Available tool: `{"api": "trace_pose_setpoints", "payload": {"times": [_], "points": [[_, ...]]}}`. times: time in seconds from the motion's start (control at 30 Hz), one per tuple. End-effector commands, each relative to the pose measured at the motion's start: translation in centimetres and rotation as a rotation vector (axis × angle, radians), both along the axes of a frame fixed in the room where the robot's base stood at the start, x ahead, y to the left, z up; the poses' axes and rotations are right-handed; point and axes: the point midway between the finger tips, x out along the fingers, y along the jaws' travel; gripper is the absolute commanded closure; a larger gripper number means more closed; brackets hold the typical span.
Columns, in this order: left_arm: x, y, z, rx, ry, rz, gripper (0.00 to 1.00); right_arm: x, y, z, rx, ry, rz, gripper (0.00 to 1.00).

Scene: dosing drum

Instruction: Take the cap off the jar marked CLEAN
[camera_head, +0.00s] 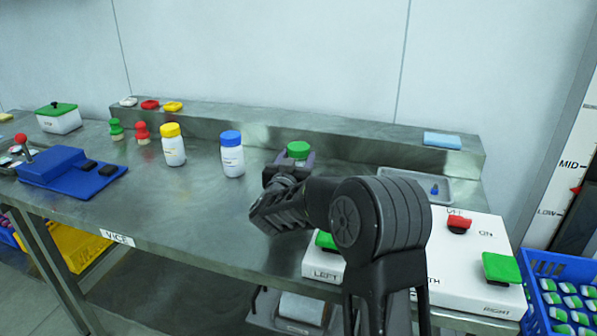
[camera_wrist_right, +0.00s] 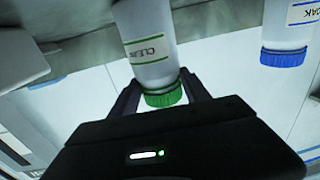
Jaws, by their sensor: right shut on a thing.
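The CLEAN jar is a white bottle with a green-edged label; its label shows upside down in the right wrist view (camera_wrist_right: 149,50). Its green cap (camera_head: 298,149) is on the jar in both views, and it also shows in the right wrist view (camera_wrist_right: 164,97). My right gripper (camera_wrist_right: 165,92) is shut on the green cap, with a finger on each side of it. In the head view my right gripper (camera_head: 297,165) and arm hide most of the jar's body. The jar appears upright on the steel bench. My left gripper is not in view.
A blue-capped jar (camera_head: 232,155) stands left of the CLEAN jar, and a yellow-capped jar (camera_head: 173,146) further left. A blue vice (camera_head: 72,172) sits at the bench's left. A white button panel (camera_head: 477,262) is at front right. A grey tray (camera_head: 408,188) lies behind it.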

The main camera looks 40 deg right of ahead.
Motion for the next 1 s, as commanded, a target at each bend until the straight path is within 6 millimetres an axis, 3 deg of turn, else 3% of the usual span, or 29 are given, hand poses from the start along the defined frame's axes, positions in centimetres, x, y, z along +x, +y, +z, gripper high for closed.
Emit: {"api": "trace_pose_setpoints", "payload": {"times": [0.2,0.47,0.83,1.0], "points": [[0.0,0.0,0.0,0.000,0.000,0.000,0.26,0.0,0.0,0.0,0.000,0.000,0.000,0.93],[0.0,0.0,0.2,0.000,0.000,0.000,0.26,0.0,0.0,0.9,-0.001,-0.002,0.000,0.93],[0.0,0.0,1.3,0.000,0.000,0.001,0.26,0.0,0.0,7.7,-0.001,-0.006,0.000,0.93],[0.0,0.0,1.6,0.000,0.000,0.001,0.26,0.0,0.0,9.7,0.000,-0.002,0.000,0.93]]}}
